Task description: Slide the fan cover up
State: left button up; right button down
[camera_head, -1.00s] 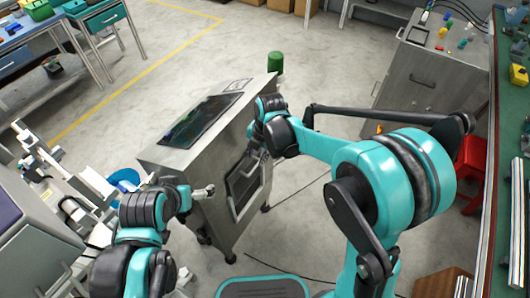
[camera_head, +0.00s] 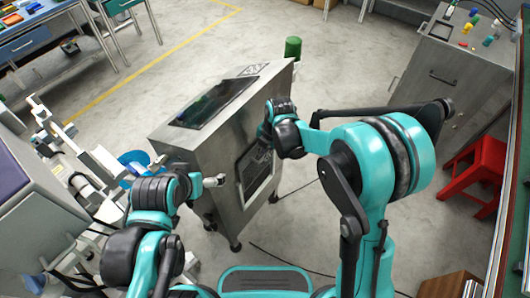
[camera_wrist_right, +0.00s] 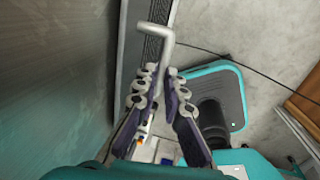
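The fan cover (camera_head: 257,168) is a dark grille panel in a pale frame, with a bar handle, on the side of a grey metal cabinet (camera_head: 222,190). My right gripper (camera_head: 266,140) is at the upper part of this panel, and its own wrist partly hides it. In the right wrist view a pale bent handle (camera_wrist_right: 166,38) runs between the fingers of my right gripper (camera_wrist_right: 161,80), which look closed on it. My left gripper (camera_head: 215,181) is in front of the cabinet, left of the cover and apart from it; its finger opening is too small to tell.
A green cylinder (camera_head: 293,48) shows behind the cabinet's far end. A red stool (camera_head: 478,168) and a grey cabinet (camera_head: 440,75) stand at the right. White equipment (camera_head: 90,172) is at the left. A dark cable lies on the open floor.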

notch_tip(320, 180, up, 6)
jog(key=p, duration=0.3)
jog(key=shift+p, duration=0.35)
jog(key=c, duration=1.6)
grip_release()
jog(key=shift+f, duration=0.35)
jog(key=shift+r, duration=0.1)
notch_tip(320, 180, up, 12)
jog(key=s+d, duration=0.1)
jog(key=d, duration=0.1)
jog(key=shift+s, duration=0.15)
jog(key=s+d+m+t+h+b, duration=0.1)
jog(key=s+d+m+t, duration=0.2)
jog(key=s+d+m, duration=0.5)
jog(key=s+d+m+t, duration=0.3)
jog(key=s+d+m, duration=0.5)
jog(key=m, duration=1.2)
jog(key=shift+s+f+m+h+b, duration=0.35)
jog(key=shift+m+h+b, duration=0.05)
